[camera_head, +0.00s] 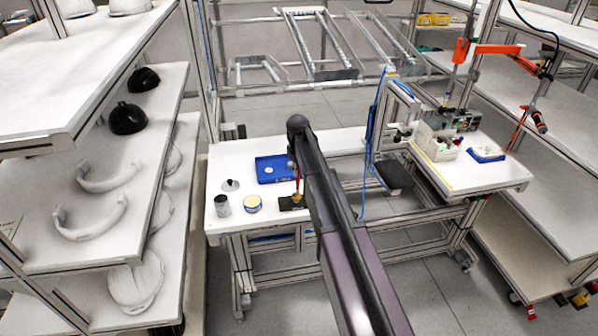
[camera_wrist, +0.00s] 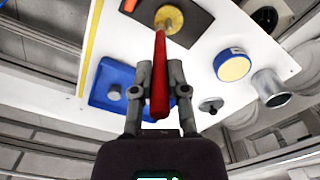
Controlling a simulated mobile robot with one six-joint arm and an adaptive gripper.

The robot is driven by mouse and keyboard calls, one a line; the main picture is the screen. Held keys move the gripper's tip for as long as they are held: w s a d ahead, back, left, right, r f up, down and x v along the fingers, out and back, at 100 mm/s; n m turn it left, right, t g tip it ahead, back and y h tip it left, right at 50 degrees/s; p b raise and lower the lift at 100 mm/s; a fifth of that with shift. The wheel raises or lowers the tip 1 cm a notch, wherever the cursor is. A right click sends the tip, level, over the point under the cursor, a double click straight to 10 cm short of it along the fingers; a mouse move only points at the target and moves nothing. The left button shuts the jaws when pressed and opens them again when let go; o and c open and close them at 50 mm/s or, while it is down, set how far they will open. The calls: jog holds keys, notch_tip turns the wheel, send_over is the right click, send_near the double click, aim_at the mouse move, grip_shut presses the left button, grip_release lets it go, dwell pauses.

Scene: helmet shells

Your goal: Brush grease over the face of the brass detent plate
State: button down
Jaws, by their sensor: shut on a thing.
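My gripper (camera_wrist: 160,78) is shut on the red handle of a brush (camera_wrist: 160,62); in the head view the red brush (camera_head: 297,183) shows beside my arm, and my fingers are mostly hidden by it. The round brass detent plate (camera_wrist: 169,19) lies on a dark rectangular base (camera_wrist: 197,20), also seen in the head view (camera_head: 285,204). The brush's far end is over the brass plate. I cannot tell whether the bristles touch it, or whether any grease is on its face. An open tin with a yellow top (camera_wrist: 233,68), blue-sided, stands to the right of the base in the wrist view.
The white bench (camera_head: 235,221) also holds a metal can (camera_head: 222,205), a small grey disc with a knob (camera_head: 230,185) and a blue tray (camera_head: 272,160). Shelves with helmet shells (camera_head: 92,222) stand at left. A white side table (camera_head: 500,175) with equipment is at right.

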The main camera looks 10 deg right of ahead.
jog(key=shift+w+a, duration=0.15)
jog(key=shift+a, duration=0.25)
dwell(0.3)
jog(key=shift+s+a, duration=0.4)
jog(key=shift+a, duration=0.2)
dwell(1.1)
jog(key=shift+s, duration=0.65)
dwell(0.7)
jog(key=shift+s+d, duration=0.25)
jog(key=shift+s, duration=0.05)
dwell(0.4)
jog(key=shift+d, duration=0.4)
dwell(0.5)
jog(key=shift+d, duration=0.3)
dwell(0.6)
jog(key=shift+w+d, duration=0.3)
dwell(0.5)
jog(key=shift+w+d, duration=0.1)
jog(key=shift+w, duration=0.2)
dwell(0.6)
